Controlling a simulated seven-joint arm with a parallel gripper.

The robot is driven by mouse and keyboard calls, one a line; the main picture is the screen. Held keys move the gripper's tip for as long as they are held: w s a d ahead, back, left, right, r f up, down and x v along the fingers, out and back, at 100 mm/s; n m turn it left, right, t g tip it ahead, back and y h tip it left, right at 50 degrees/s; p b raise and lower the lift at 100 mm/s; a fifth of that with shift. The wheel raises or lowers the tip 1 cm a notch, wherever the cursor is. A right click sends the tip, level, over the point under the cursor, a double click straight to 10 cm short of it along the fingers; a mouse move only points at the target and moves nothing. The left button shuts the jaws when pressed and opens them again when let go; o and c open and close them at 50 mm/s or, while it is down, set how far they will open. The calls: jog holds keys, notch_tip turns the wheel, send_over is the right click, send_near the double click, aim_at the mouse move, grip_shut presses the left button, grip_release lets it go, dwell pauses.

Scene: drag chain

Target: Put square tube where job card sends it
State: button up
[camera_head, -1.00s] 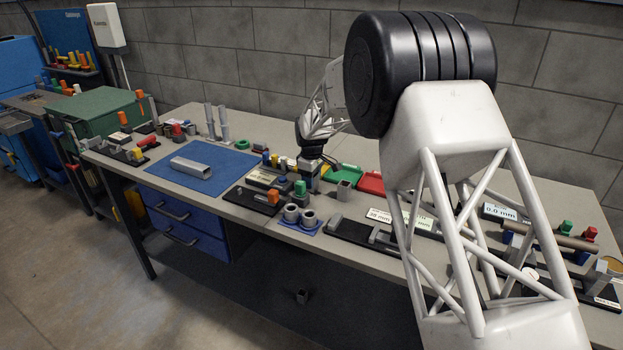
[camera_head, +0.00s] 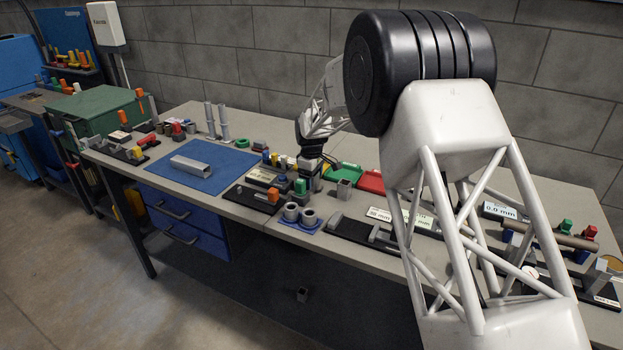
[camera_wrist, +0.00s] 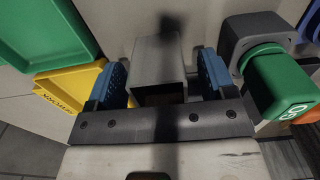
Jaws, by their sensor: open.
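A short grey square tube (camera_wrist: 158,68) with an open end stands between the two blue finger pads of my gripper (camera_wrist: 165,82) in the wrist view. The fingers are open, with a narrow gap on each side of the tube. In the head view my gripper (camera_head: 311,160) is low over the bench, behind a green-topped block (camera_head: 300,188), and mostly hides this tube. A longer grey square tube (camera_head: 192,166) lies on the blue mat (camera_head: 222,158). Small cards (camera_head: 379,214) stand on the bench; I cannot tell which is the job card.
In the wrist view a green tray (camera_wrist: 45,30) and a yellow tray (camera_wrist: 65,92) lie left, and a green block (camera_wrist: 283,84) stands close right. A red tray (camera_head: 371,182) and another short square tube (camera_head: 344,188) are near my gripper. A small square piece (camera_head: 302,294) lies below the bench.

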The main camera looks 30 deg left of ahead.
notch_tip(320, 180, up, 8)
dwell(0.8)
jog(key=shift+f, duration=0.1)
dwell(0.7)
jog(key=s+d+r+m, duration=0.2)
jog(key=d+r, duration=0.4)
jog(key=d, duration=0.5)
jog(key=s+d+r+m, duration=0.25)
jog(key=d+r, duration=0.35)
jog(key=d, duration=0.4)
jog(key=s+d+r+m+t, duration=0.1)
jog(key=s+d+r+m, duration=0.15)
jog(key=s+d, duration=0.45)
jog(key=s+d+r+m, duration=0.2)
jog(key=s+d+r, duration=0.15)
jog(key=d, duration=0.75)
jog(key=s+d+r+m+t, duration=0.1)
jog(key=s+d+m, duration=0.3)
jog(key=s+d, duration=1)
jog(key=s+d+f+m, duration=0.2)
jog(key=s+d, duration=0.2)
jog(key=s, duration=0.5)
jog(key=s+d+f+m, duration=0.3)
jog(key=s+d, duration=0.1)
jog(key=s, duration=0.5)
jog(key=shift+d+t, duration=0.2)
jog(key=shift+t, duration=0.1)
